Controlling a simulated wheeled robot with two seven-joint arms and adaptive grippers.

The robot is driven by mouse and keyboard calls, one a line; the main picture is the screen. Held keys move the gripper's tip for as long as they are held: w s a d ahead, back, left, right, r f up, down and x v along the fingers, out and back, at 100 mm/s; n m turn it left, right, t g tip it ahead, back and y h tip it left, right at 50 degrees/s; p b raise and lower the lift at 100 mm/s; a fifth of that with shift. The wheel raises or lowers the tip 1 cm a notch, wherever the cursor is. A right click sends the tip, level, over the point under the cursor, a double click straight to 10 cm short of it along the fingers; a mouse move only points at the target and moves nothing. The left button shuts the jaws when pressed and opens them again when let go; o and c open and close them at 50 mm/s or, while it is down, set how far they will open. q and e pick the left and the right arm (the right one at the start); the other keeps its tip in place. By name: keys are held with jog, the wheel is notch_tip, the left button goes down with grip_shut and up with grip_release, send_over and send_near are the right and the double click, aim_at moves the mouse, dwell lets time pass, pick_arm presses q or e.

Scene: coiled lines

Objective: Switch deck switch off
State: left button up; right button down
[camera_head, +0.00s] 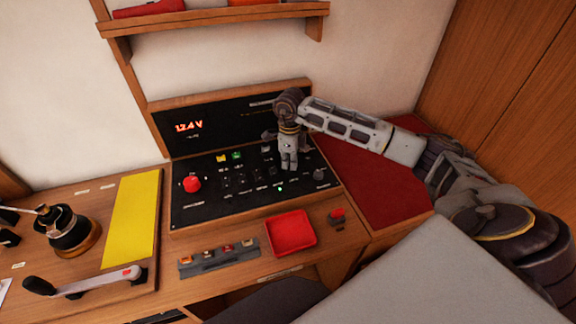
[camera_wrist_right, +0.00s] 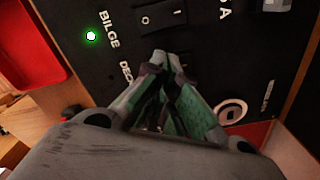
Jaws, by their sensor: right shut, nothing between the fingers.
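The black switch panel (camera_head: 240,190) slopes up from the desk and carries rows of small black switches. My right gripper (camera_head: 289,168) points down at the panel's right half, fingers together and empty. In the right wrist view, the closed fingertips (camera_wrist_right: 170,60) are at or just above the panel beside a partly covered "DEC…" label (camera_wrist_right: 126,73). The deck switch beside that label is mostly hidden by the fingers, so its position cannot be told. Contact cannot be told either. My left gripper is not in view.
A "BILGE" label (camera_wrist_right: 109,29) stands beside a lit green lamp (camera_wrist_right: 91,36). A rocker switch (camera_wrist_right: 160,16) is close to the fingers. A red knob (camera_head: 192,184) is at the panel's left. A red tray (camera_head: 291,232) lies in front. A shelf (camera_head: 215,20) hangs above.

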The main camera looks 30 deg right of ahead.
aim_at(290, 170)
jog(key=shift+r+p, duration=1.4)
jog(key=shift+r, duration=1.6)
